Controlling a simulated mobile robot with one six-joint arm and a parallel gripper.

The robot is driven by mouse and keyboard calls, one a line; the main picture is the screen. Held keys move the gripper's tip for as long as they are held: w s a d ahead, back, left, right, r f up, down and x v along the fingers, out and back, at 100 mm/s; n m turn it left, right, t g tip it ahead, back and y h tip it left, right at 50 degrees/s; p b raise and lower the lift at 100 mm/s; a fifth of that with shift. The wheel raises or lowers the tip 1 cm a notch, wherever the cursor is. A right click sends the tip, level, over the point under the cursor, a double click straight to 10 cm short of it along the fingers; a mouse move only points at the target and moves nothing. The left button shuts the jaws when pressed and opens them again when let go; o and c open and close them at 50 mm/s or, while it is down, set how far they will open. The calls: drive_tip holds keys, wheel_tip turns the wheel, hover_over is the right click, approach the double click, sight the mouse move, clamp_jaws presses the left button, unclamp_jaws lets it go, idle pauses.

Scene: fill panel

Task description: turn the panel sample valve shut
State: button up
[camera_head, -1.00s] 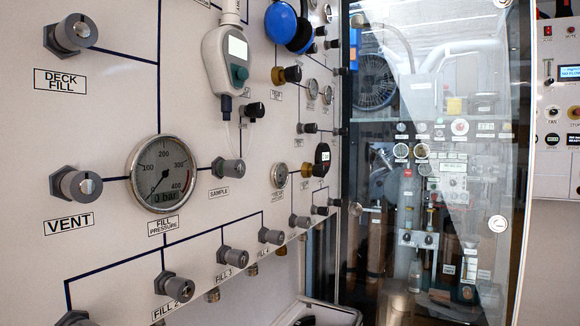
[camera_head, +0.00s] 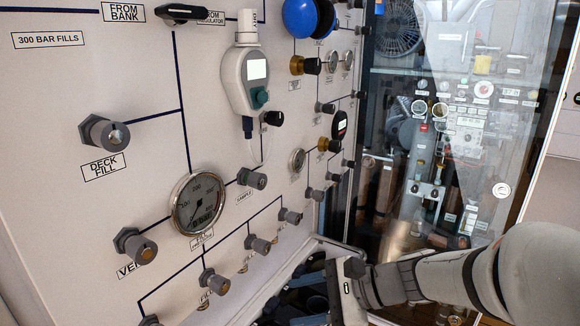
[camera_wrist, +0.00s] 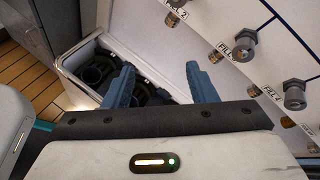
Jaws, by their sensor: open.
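The sample valve (camera_head: 254,179) is a small grey knob on the white panel, just right of the round fill pressure gauge (camera_head: 197,204), with a SAMPLE label under it. A dark line joins it to the gauge. My gripper (camera_head: 302,298) is low at the right of the panel in the head view, well below and right of the valve and apart from it. In the wrist view my gripper (camera_wrist: 158,76) shows two blue fingers spread wide with nothing between them. The sample valve is not in the wrist view.
Fill valves (camera_head: 257,244) stick out along the panel's lower edge; one also shows in the wrist view (camera_wrist: 294,94). A white-rimmed bin (camera_wrist: 66,72) lies below the fingers. A handheld analyser (camera_head: 246,80) hangs above the sample valve. A glass cabinet (camera_head: 400,140) stands behind.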

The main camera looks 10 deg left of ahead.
sight(262, 181)
drive_tip(key=w+a+r+m+t+y+p, duration=0.1)
drive_tip(key=w+r+m+t+y+p, duration=0.25)
drive_tip(key=r, duration=0.55)
drive_tip(key=w+a+r+m+t+y+p, duration=0.1)
drive_tip(key=w+r+m+t+p, duration=0.1)
drive_tip(key=w+r+m+p, duration=0.45)
drive_tip(key=a, duration=0.2)
drive_tip(key=w+a+r+n, duration=0.1)
drive_tip(key=a, duration=0.2)
drive_tip(key=w+a+n, duration=0.1)
drive_tip(key=a, duration=0.1)
drive_tip(key=shift+a+r, duration=0.35)
drive_tip(key=shift+s, duration=0.1)
drive_tip(key=c, duration=1)
